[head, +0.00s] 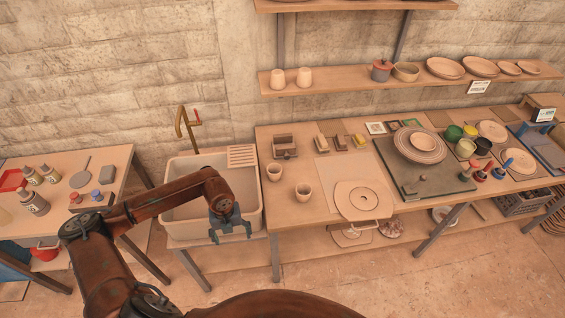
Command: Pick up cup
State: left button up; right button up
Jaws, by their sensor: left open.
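Two small beige cups stand upright on the left part of the wooden workbench, one cup (274,172) farther back and one cup (304,193) nearer the front edge. Two more cups, a left one (278,79) and a right one (305,77), sit on the wall shelf. My left gripper (230,236) is open and empty, in front of the sink and to the left of the bench cups, apart from them. My right gripper is not in view.
The sink (257,214) adjoins the workbench (330,221). A round plate on a board (362,201) lies right of the cups. A grey mat (407,182) bears a round disc. Bottles (35,204) stand on the left table. The wall shelf (333,83) overhangs the bench.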

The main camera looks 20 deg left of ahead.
aim_at(274, 170)
jog(key=i, duration=1.3)
jog(key=u, duration=0.05)
